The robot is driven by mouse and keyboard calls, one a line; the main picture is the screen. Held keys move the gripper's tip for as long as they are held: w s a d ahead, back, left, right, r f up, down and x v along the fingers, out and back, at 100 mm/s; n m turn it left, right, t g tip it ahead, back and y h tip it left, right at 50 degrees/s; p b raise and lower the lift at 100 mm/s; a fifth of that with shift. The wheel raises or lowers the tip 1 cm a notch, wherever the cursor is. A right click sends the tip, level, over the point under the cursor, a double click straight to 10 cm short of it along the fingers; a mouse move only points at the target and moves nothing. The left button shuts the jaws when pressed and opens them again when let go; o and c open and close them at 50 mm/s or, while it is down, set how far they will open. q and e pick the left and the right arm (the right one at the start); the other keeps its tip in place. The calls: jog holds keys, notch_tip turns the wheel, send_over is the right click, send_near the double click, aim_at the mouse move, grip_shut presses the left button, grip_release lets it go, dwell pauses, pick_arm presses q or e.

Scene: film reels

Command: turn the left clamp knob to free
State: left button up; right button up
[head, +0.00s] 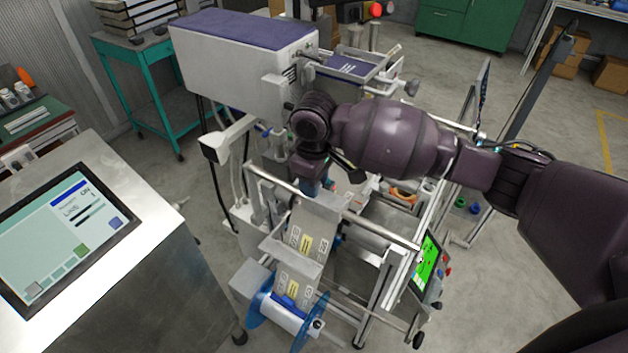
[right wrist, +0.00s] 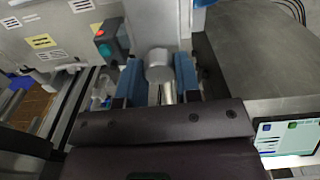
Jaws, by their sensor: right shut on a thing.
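My right gripper (head: 311,182) points down at the middle of the film machine in the head view. In the right wrist view, the two blue fingers of this gripper (right wrist: 160,78) are closed on a grey round clamp knob (right wrist: 158,66) with a shiny metal stem. My gripper and arm hide the knob in the head view. I cannot tell its turn position. The printed label film (head: 308,243) runs down the front of the machine to a reel with blue flanges (head: 263,305). My left gripper is not in view.
A box with a red button (right wrist: 101,35) is close to the fingers. A steel cabinet with a screen (head: 65,235) stands at the left. A green display (head: 427,262) is on the machine's right side. A teal cart (head: 150,95) stands behind. Open floor lies at the right.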

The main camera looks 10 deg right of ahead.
jog(key=n, duration=0.5)
jog(key=shift+n, duration=0.4)
jog(key=shift+r, duration=0.1)
dwell(0.3)
jog(key=o, duration=0.9)
jog(key=shift+r+b, duration=0.45)
jog(key=shift+r, duration=4.9)
jog(key=shift+s, duration=0.15)
